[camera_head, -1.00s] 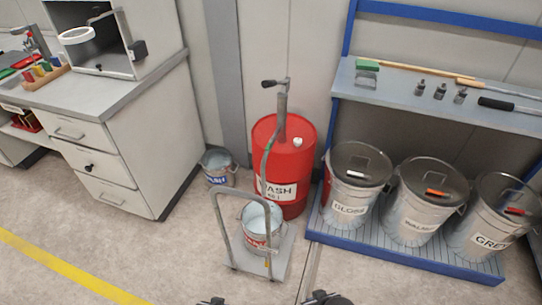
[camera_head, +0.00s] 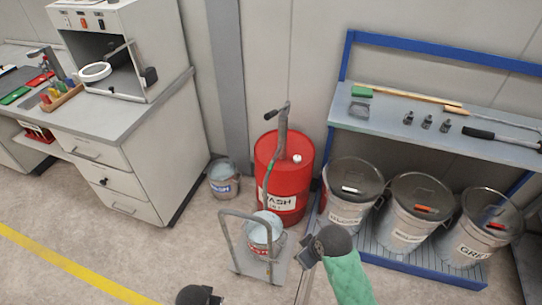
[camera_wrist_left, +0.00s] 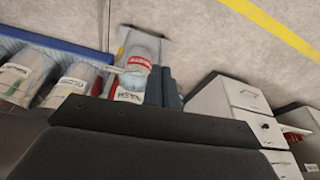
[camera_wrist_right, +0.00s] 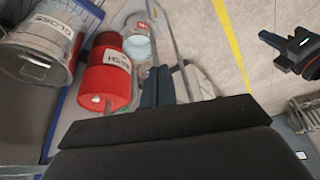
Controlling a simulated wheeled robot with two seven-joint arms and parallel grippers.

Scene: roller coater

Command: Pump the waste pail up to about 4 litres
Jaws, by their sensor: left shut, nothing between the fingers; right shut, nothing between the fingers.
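The metal pail with a red label (camera_head: 263,236) stands upright on a small trolley (camera_head: 242,262), in front of the red WASH drum (camera_head: 284,172). Its label is too small to read surely. A hand pump (camera_head: 281,125) rises from the drum top, its handle pointing left. A green hose (camera_head: 266,185) runs from it down towards the pail. The liquid level cannot be told. My right gripper (camera_head: 306,250) is shut and empty, right of the trolley and apart from the pump. My left gripper (camera_head: 200,297) is shut and empty at the bottom edge.
The floor at front left is open.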

